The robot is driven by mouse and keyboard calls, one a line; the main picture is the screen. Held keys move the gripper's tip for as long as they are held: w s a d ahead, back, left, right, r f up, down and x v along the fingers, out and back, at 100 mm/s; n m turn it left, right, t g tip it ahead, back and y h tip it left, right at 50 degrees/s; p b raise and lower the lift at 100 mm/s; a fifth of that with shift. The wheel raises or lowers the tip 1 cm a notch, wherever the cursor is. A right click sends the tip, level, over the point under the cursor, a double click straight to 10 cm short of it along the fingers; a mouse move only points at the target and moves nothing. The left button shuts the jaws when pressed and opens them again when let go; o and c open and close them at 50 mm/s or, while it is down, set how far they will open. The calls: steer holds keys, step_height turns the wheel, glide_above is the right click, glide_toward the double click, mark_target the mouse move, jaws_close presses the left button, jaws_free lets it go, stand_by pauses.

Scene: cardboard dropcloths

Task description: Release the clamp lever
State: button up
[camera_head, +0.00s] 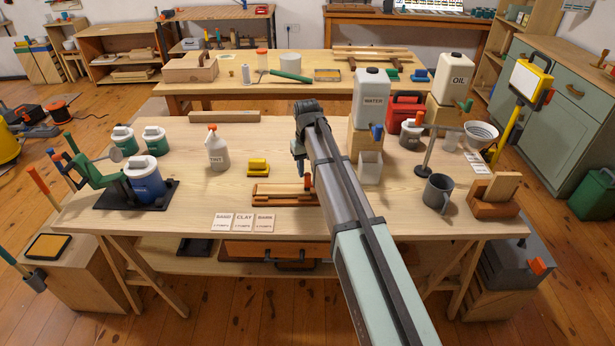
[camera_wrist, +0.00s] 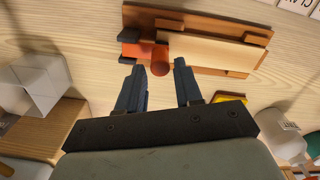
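A wooden fixture (camera_head: 275,199) with a pale board lies near the front middle of the bench; it also shows at the top of the wrist view (camera_wrist: 190,22). An orange-red lever (camera_wrist: 148,50) with a round red end (camera_wrist: 160,69) sits at one end of it beside dark blocks. The lever's orange part (camera_head: 308,182) shows in the head view next to my arm. My gripper (camera_wrist: 158,75) is open and empty. Its two dark fingers point at the lever, with the round end in line with the gap. I cannot tell how high the fingertips are above it.
A yellow block (camera_head: 258,166) and a white tint bottle (camera_head: 217,148) stand left of my arm. Cards (camera_head: 244,223) lie in front. A grey mug (camera_head: 437,194) stands farther right.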

mark_target(307, 174)
steer(key=shift+f, duration=1.8)
steer(key=shift+c, duration=0.4)
jaws_close()
